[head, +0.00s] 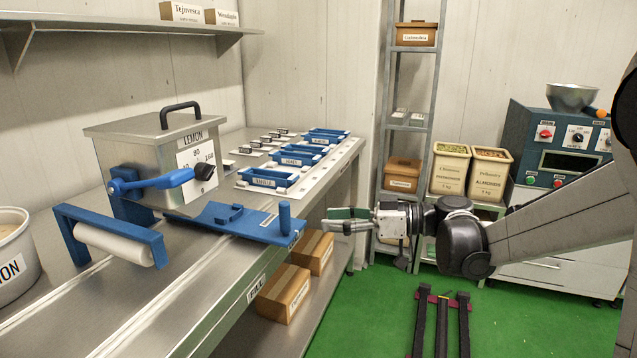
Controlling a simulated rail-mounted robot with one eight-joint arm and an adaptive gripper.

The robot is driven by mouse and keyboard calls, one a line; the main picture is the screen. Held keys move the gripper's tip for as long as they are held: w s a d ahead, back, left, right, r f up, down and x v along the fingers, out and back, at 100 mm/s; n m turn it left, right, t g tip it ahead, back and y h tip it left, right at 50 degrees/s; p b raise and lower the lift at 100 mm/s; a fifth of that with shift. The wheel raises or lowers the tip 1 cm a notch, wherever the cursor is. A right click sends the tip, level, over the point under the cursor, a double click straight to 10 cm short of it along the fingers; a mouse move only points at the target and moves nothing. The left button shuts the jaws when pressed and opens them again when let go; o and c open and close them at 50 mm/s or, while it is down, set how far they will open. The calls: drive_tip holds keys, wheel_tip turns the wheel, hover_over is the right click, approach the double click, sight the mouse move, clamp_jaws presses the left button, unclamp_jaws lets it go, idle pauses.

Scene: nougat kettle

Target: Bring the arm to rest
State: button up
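My gripper (328,222) is at the end of my arm, which reaches in from the right edge of the head view. It points left, just right of the steel bench (210,295) and its blue plate (240,222) with an upright blue post. Its silver fingers show side-on with a green patch along the upper one. I cannot tell whether they are apart or closed, or whether the green is part of the gripper. A small gap in the picture separates the fingertips from the blue post.
A steel box labelled LEMON (150,155) with a blue lever stands on the bench, near a white roller (115,243) and blue trays (268,178). Cartons (284,293) lie below. Bins (450,168) and a control cabinet (555,150) stand behind my arm. Green floor (350,325) is partly open.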

drive_tip(key=s+d+r+m+t+h+p, duration=0.15)
drive_tip(key=s+d+m+h+p, duration=0.5)
drive_tip(key=s, duration=0.65)
drive_tip(key=s+d+r+m+t+h+p, duration=0.1)
drive_tip(key=s+d+m+t+h+p, duration=0.15)
drive_tip(key=s+d+m+h, duration=0.85)
wheel_tip(320, 180, up, 12)
drive_tip(key=n+g+y+p, duration=0.1)
drive_tip(key=g+p, duration=0.7)
drive_tip(key=p, duration=0.6)
hover_over(284, 203)
wheel_tip(284, 203, down, 14)
